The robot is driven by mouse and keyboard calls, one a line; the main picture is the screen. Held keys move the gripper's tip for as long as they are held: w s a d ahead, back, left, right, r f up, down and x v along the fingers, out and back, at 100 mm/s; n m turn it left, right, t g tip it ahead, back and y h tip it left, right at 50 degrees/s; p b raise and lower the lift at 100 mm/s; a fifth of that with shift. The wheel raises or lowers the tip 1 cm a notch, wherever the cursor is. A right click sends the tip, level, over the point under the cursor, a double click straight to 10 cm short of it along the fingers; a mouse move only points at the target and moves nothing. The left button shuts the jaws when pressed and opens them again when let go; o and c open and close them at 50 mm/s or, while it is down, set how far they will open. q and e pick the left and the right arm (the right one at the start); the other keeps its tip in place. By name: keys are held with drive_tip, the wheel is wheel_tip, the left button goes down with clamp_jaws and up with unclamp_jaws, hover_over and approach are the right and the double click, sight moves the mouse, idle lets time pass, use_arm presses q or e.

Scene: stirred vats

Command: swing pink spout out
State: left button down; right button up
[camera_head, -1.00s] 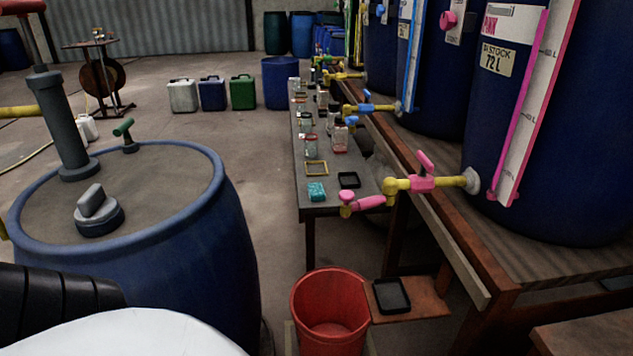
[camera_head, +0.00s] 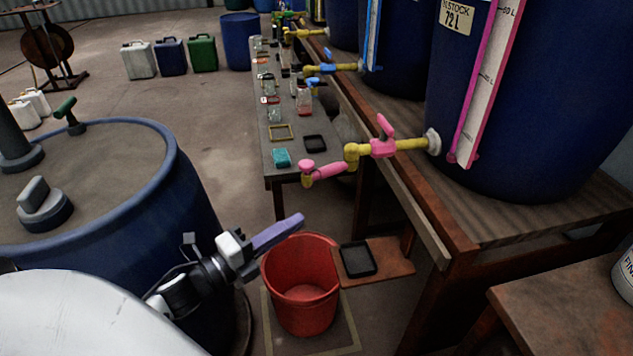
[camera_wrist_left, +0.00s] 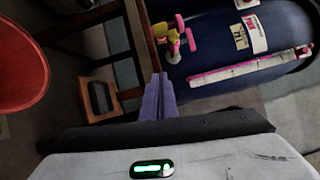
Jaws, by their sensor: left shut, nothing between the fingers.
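The pink spout (camera_head: 325,171) hangs off the end of a yellow pipe, which comes from the blue vat (camera_head: 520,120) at the right. It points left and slightly down, with a pink knob at its tip. A pink valve lever (camera_head: 386,130) stands up on the pipe. My left gripper (camera_head: 290,226) has purple fingers, shut and empty, below and left of the spout and apart from it. In the left wrist view the fingers (camera_wrist_left: 158,95) point toward the pink spout (camera_wrist_left: 191,40), beyond their tips. My right gripper is not in view.
A red bucket (camera_head: 301,292) stands on the floor below the spout. A small wooden shelf (camera_head: 389,265) with a black tray (camera_head: 358,258) is beside it. A blue drum (camera_head: 165,190) stands left. A narrow table (camera_head: 291,160) holds jars and a teal sponge (camera_head: 282,157).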

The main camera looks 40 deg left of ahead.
sight(327, 172)
use_arm(q)
drive_tip(key=w+a+r+b, duration=0.1)
drive_tip(key=w+r+b, duration=0.1)
drive_tip(key=w, duration=0.9)
drive_tip(key=shift+w+a+m, duration=0.3)
drive_tip(key=shift+a+m, duration=0.1)
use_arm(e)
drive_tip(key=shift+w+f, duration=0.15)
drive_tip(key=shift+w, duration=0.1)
use_arm(q)
drive_tip(key=shift+a, duration=0.15)
